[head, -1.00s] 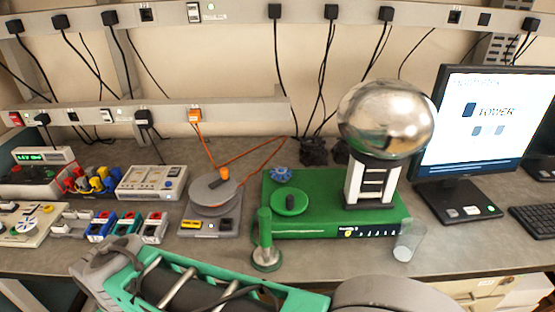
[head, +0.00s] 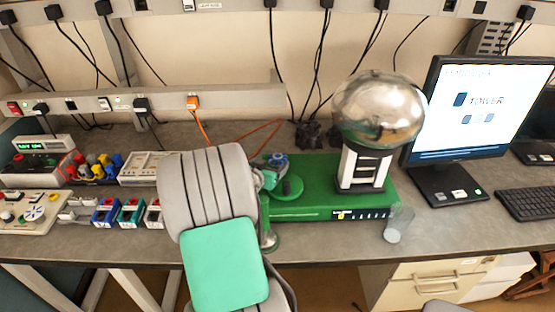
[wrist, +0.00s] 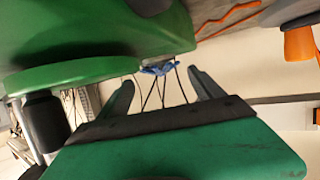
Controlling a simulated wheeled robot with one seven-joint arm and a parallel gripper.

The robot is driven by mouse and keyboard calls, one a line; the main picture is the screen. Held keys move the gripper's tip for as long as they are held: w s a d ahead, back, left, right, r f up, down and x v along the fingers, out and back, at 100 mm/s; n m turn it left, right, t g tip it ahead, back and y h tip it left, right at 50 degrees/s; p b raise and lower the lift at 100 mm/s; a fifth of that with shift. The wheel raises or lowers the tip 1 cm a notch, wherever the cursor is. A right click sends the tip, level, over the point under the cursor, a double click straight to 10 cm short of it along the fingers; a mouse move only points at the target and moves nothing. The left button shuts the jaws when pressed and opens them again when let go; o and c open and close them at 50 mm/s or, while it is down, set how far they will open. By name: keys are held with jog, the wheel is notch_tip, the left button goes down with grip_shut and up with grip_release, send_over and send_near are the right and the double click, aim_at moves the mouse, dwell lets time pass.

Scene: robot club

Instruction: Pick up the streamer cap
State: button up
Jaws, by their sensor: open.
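The streamer cap appears to be the small blue, star-edged piece (head: 278,159) on the back left of the green generator base (head: 325,201). In the wrist view the blue piece (wrist: 157,69) shows in the gap between the fingertips, beyond them, at the edge of the green base. Thin dark lines run by it; I cannot tell whether they are its streamers or wall cables. My gripper (wrist: 161,79) is open and empty. In the head view my arm hides most of the gripper, which is just left of the blue piece.
A silver sphere (head: 378,110) stands on a white column at the base's right. A green disc with a black knob (head: 290,187) lies close in front of the blue piece. A clear cup (head: 397,223) is at the bench edge. A monitor (head: 480,110) stands right.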

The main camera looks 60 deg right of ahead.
aim_at(276, 160)
jog(key=p+x, duration=0.2)
jog(key=x, duration=0.3)
jog(key=shift+d+f, duration=0.2)
jog(key=shift+f, duration=0.05)
jog(key=shift+c, duration=0.6)
jog(key=c, duration=1.3)
